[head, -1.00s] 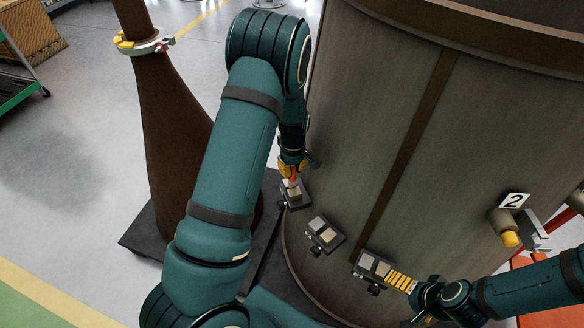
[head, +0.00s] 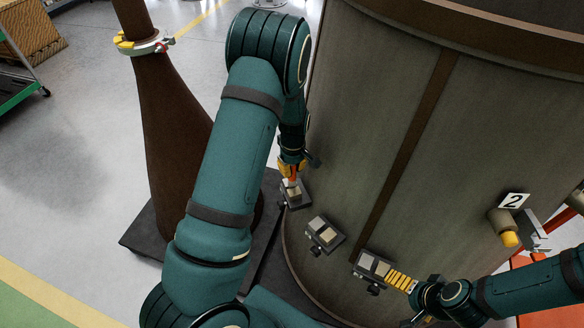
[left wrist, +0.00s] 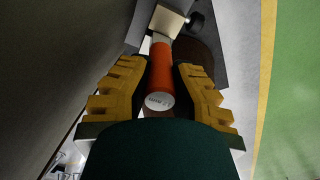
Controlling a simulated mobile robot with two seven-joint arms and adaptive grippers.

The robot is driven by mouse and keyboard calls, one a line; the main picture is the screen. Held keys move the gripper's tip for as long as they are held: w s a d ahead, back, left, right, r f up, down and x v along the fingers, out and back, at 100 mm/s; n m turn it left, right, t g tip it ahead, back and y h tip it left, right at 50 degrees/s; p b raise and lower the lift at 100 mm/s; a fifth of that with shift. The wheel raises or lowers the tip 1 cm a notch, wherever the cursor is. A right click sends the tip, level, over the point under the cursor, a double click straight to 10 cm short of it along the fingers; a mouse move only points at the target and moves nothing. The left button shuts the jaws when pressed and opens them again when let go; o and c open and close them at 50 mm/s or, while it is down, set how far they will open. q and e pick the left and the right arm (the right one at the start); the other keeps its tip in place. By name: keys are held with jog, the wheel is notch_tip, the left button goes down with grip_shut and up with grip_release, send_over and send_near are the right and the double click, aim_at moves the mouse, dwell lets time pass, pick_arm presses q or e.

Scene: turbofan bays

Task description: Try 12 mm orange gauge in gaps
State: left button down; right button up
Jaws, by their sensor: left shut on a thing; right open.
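My left gripper (head: 291,170) is at the leftmost of three small block fixtures (head: 296,195) on the lower wall of the big drum. It is shut on the orange gauge (left wrist: 161,76), a cylinder with "12 mm" print on its near end. In the left wrist view the gauge's far end is at a pale block of the fixture (left wrist: 167,20); I cannot tell whether it is in the gap. The middle fixture (head: 325,235) and the right fixture (head: 372,269) also show pale blocks. My right gripper (head: 400,282) is open beside the right fixture.
The large grey-brown drum (head: 400,130) fills the right side. A brown cone post (head: 170,120) with a clamp ring stands on a dark base plate (head: 140,240) at left. A "2" label (head: 514,200) and a yellow-tipped fitting (head: 506,232) sit on the drum at right.

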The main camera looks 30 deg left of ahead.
pick_arm(q)
jog(key=shift+r+p, duration=2.05)
jog(key=shift+r, duration=0.8)
